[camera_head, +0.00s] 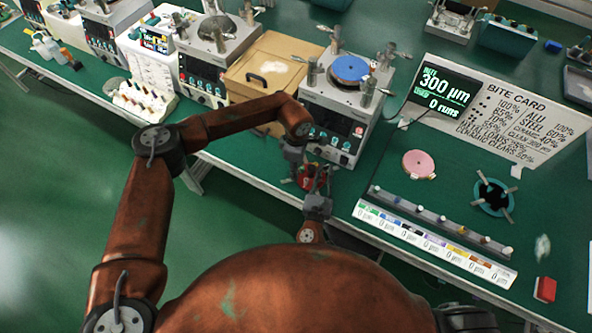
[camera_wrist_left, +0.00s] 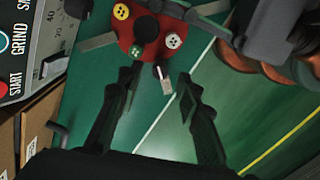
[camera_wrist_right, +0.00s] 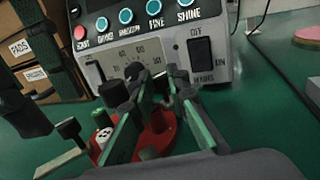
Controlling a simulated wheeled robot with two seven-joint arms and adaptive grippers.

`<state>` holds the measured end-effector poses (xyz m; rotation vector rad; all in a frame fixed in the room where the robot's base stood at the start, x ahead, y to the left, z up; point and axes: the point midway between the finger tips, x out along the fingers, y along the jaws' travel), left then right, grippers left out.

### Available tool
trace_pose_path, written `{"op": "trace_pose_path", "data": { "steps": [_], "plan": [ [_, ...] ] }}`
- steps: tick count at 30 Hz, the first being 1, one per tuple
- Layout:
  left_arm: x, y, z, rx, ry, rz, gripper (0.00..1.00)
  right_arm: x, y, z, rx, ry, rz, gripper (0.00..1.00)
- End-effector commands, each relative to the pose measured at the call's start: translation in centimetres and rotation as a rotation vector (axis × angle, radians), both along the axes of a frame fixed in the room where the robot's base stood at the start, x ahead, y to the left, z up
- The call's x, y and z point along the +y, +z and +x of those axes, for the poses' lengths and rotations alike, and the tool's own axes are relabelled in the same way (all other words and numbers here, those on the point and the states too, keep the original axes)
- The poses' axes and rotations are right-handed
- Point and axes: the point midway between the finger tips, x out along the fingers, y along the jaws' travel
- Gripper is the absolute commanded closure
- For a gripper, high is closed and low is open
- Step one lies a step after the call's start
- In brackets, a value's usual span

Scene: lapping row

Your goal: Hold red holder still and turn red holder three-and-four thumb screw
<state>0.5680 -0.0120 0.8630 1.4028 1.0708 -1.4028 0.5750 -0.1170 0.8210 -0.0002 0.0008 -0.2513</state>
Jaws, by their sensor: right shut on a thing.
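The red holder (camera_head: 306,180) is at the bench's front edge below the lapping machine. In the left wrist view the red holder (camera_wrist_left: 140,47) shows yellow, white and green round parts and a dark middle knob. A small screw with a pale tag (camera_wrist_left: 165,84) sticks out of its near edge. My left gripper (camera_wrist_left: 160,90) is open, its fingers on either side of that screw with gaps visible. My right gripper (camera_head: 316,192) is shut on the red holder (camera_wrist_right: 158,138), which also shows in the right wrist view; the exact contact is partly hidden by the fingers.
The lapping machine (camera_head: 340,118) with its blue disc stands right behind the holder. A cardboard box (camera_head: 270,65) is to its left. A pink disc (camera_head: 419,164), a rack strip (camera_head: 440,222) and a dark ring (camera_head: 494,197) lie to the right on the green bench.

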Motion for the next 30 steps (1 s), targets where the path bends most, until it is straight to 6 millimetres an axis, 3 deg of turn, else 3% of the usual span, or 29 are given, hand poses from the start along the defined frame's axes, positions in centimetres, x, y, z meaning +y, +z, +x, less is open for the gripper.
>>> {"op": "trace_pose_path", "data": {
  "steps": [9,15,29,30],
  "plan": [
    [0.0,6.7,0.1,-0.003,-0.001,-0.001,0.67,0.0,0.0,0.0,0.001,0.000,0.000,1.00],
    [0.0,9.1,0.1,-0.001,0.000,0.000,0.67,0.0,0.0,0.0,0.001,0.000,0.000,1.00],
    [0.0,9.7,0.0,0.001,-0.001,0.000,0.67,0.0,0.0,0.0,0.001,0.000,0.000,1.00],
    [0.0,9.7,0.0,0.001,-0.001,0.000,0.67,0.0,0.0,0.0,0.001,0.000,0.000,0.84]
  ]
}}
